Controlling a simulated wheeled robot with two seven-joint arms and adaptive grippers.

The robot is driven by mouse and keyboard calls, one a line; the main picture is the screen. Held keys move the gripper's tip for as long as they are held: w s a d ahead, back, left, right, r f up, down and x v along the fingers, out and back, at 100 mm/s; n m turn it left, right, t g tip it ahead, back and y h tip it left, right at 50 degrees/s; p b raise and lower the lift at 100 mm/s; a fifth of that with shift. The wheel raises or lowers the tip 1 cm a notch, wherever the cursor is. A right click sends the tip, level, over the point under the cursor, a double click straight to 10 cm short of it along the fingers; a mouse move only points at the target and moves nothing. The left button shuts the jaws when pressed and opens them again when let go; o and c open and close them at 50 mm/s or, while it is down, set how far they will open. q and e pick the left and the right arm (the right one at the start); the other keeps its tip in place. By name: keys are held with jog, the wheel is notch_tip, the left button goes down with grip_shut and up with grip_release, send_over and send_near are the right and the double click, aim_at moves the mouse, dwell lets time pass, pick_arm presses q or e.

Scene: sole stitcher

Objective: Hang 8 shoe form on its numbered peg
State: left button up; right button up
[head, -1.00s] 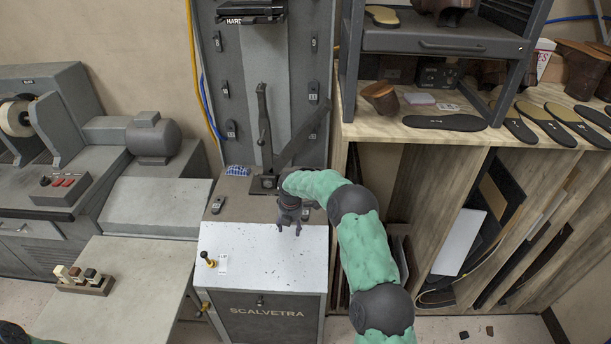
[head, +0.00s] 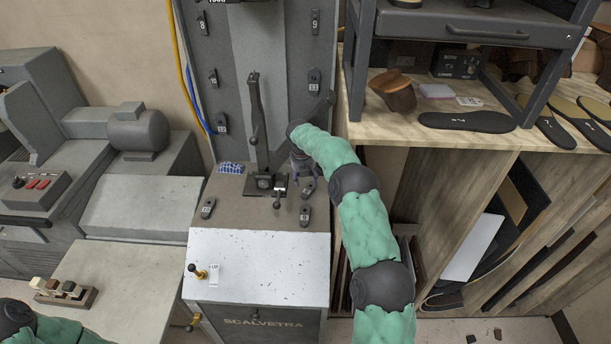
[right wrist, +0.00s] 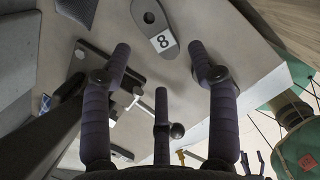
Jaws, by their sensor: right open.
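The 8 shoe form (head: 305,214), small and dark with a white number label, lies on the grey machine top right of the lever base. In the right wrist view the 8 form (right wrist: 152,22) lies flat, its 8 readable, just beyond the open fingers and not touched. My right gripper (right wrist: 158,50) has its fingers spread and is empty; in the head view the right gripper (head: 303,168) is partly hidden by its own arm, behind the form. A dark piece marked 8 (head: 202,22) shows at the upper left of the upright panel (head: 265,55). My left gripper is out of view.
An upright lever (head: 255,120) stands beside the gripper. Another numbered form (head: 208,208) lies left of it, and a blue checked item (head: 231,168) behind. The white front surface (head: 255,270) is mostly clear. A wooden shelf unit (head: 425,150) stands at the right.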

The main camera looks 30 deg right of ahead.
aim_at(308, 190)
jog(key=b+x, duration=0.2)
jog(key=x, duration=0.2)
jog(key=shift+b, duration=0.3)
jog(key=shift+w+d+f+p, duration=0.15)
jog(key=shift+f+p, duration=0.15)
jog(key=shift+f, duration=0.4)
jog(key=shift+x, duration=1.05)
jog(key=shift+f, duration=0.1)
